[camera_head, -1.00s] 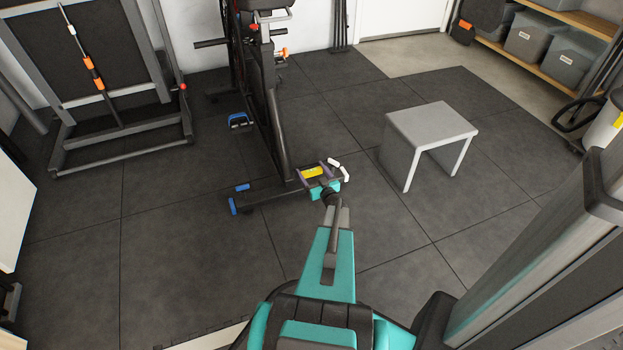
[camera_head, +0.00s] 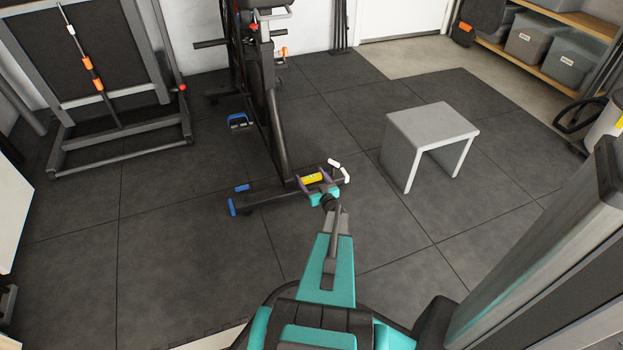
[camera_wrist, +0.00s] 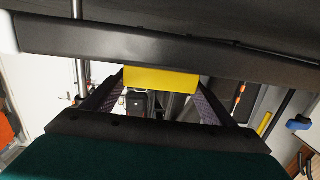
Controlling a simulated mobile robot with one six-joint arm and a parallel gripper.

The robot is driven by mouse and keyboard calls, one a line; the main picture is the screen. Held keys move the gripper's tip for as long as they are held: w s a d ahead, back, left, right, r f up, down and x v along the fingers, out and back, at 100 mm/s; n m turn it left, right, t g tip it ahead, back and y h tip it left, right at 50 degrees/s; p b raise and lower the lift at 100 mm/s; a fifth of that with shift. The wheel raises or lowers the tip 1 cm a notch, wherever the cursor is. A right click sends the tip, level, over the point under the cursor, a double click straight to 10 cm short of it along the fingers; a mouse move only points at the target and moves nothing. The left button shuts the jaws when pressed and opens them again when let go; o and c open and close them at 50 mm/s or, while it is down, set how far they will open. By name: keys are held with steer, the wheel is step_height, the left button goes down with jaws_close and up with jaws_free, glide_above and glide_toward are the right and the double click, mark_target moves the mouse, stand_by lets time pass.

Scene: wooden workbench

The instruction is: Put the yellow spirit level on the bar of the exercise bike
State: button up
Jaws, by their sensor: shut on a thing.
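The yellow spirit level (camera_head: 313,178) is held between the fingers of my gripper (camera_head: 315,180), close to the rear base of the exercise bike (camera_head: 270,110). In the wrist view the level (camera_wrist: 161,78) shows as a yellow block between the two fingertips. A black bar of the bike (camera_wrist: 215,52) runs across the picture just beyond it and touches or overlaps its top edge. I cannot tell whether the level rests on the bar or is only beside it. The bike's white end caps (camera_head: 340,170) are just right of my gripper.
A grey stool (camera_head: 432,122) stands to the right of the bike. A rack with a bar (camera_head: 120,140) stands at the back left. Shelves with grey bins (camera_head: 535,42) are at the back right. The dark tiled floor left of the bike is clear.

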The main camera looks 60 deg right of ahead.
steer(key=shift+f, duration=0.1)
steer(key=o, duration=0.8)
steer(key=shift+s+a+r, duration=0.25)
steer(key=shift+s+a, duration=0.05)
steer(key=shift+s, duration=0.15)
steer(key=p+v, duration=0.3)
steer(key=v, duration=0.8)
steer(key=shift+f, duration=0.1)
